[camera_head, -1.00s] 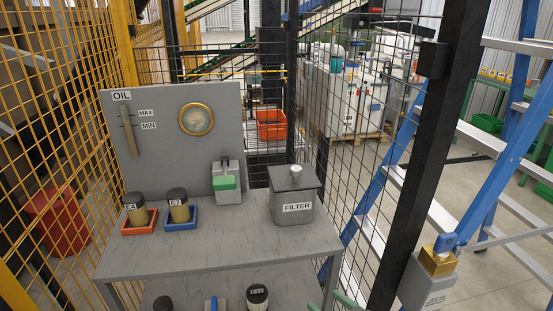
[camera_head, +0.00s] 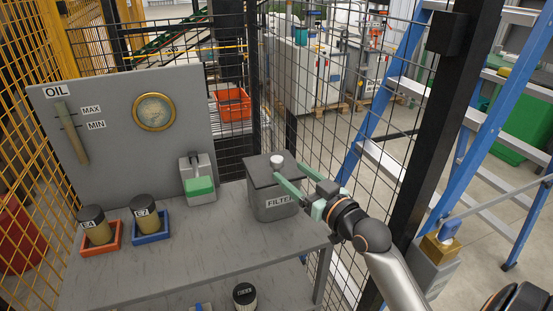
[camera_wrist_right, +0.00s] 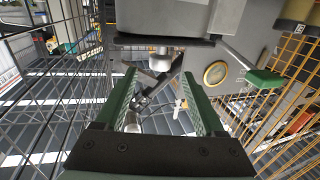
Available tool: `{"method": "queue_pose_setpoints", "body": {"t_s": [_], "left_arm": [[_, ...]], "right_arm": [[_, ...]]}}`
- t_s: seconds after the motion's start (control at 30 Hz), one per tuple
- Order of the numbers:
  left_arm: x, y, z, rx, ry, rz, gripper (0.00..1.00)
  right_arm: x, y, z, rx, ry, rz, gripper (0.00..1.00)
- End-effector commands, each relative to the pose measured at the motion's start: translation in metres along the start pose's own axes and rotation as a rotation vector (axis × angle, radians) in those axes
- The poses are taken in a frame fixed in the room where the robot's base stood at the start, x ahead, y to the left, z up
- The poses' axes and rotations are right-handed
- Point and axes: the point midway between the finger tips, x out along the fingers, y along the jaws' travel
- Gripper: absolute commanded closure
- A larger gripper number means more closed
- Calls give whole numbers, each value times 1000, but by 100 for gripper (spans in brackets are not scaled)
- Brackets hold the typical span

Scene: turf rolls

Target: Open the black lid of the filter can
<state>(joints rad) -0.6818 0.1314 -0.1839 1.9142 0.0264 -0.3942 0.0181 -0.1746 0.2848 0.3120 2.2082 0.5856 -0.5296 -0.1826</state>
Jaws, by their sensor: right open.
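The grey filter can (camera_head: 277,207), labelled FILTER, stands at the right of the grey bench top. Its dark lid (camera_head: 258,174) lies shut on it, with a pale round knob (camera_head: 277,160) on top. My right gripper (camera_head: 296,183) reaches in from the right beside the lid, its green fingers pointing towards the knob. In the right wrist view, the picture is upside down and the knob (camera_wrist_right: 160,59) shows between and just beyond the open fingertips (camera_wrist_right: 158,74). No contact with the knob can be made out. My left gripper is not in view.
Two jars in a red tray (camera_head: 101,247) and a blue tray (camera_head: 150,236) stand left on the bench (camera_head: 215,245). A green-and-grey device (camera_head: 198,180) stands left of the can. Mesh fencing rises close behind and to the right, with a dark post (camera_head: 455,120).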

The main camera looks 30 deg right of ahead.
Motion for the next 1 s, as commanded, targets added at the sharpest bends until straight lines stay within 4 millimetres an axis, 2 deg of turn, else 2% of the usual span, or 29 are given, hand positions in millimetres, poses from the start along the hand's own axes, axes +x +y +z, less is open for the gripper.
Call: {"method": "queue_pose_setpoints", "body": {"t_s": [0.2, 0.4, 0.57, 0.83, 1.0], "left_arm": [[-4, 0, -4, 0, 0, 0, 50], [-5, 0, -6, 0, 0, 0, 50], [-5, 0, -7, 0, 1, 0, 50], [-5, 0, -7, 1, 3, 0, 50], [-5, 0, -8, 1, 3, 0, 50]], "right_arm": [[37, 0, -1, 2, 1, 1, 29], [60, 0, 0, 0, 0, 2, 29], [67, 0, 1, -1, -1, 1, 29], [68, 0, 1, -1, -1, 1, 29], [67, 0, 1, -1, -1, 1, 48]]}}
